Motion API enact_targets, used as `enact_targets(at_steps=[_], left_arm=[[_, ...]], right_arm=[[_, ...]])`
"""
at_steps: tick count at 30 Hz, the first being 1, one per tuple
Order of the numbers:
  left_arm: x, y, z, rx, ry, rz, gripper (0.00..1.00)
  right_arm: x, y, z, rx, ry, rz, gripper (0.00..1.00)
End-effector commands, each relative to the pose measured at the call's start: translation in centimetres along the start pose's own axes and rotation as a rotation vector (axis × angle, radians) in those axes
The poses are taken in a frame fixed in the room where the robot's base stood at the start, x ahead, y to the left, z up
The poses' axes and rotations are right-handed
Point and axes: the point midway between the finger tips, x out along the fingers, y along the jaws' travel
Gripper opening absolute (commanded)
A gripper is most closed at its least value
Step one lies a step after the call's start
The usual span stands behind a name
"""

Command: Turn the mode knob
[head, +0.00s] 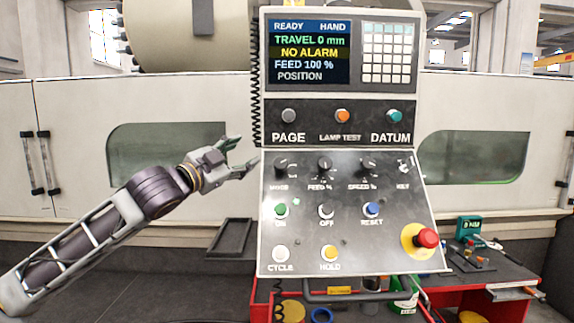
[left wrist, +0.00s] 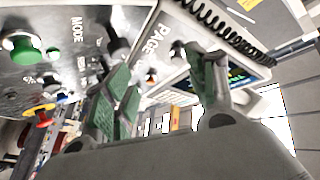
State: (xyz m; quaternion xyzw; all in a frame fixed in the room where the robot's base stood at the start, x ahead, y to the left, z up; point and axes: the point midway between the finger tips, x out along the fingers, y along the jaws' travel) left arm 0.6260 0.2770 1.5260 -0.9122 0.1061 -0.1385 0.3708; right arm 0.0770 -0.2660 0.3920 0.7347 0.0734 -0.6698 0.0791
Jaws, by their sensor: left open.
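The mode knob (head: 281,166) is a small dark knob at the upper left of the sloping control panel (head: 345,225), above the label MODE. My left gripper (head: 247,149) is open and empty just left of the panel's edge, pointing toward the knob. In the left wrist view its green-padded fingers (left wrist: 168,85) are spread apart. There the mode knob (left wrist: 118,45) shows beyond the left finger, not between the pads. I cannot tell the exact gap to it. My right gripper is not in view.
Feed and speed knobs and a key switch share the row. Several push buttons and a red emergency stop (head: 427,238) sit below. The screen (head: 309,52) reads READY, HAND, NO ALARM. A coiled cable (head: 256,85) hangs beside the panel's left edge. A red cart (head: 470,270) stands lower right.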

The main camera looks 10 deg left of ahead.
Motion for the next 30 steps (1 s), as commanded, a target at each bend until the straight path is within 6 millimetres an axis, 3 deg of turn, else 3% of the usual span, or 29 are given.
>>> enact_targets(at_steps=[4,8,16,30], left_arm=[[-1.2,2.8,-1.7,-0.019,-0.002,0.059,0.56],[-1.9,4.4,-1.6,-0.046,-0.040,0.101,0.56],[-2.0,4.8,0.2,-0.072,-0.123,0.118,0.56],[-1.9,4.7,0.4,-0.075,-0.130,0.117,0.56]], right_arm=[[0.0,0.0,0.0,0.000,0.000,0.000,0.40],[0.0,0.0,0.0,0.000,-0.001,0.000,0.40],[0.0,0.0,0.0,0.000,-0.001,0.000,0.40],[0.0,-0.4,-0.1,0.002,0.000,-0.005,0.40]])
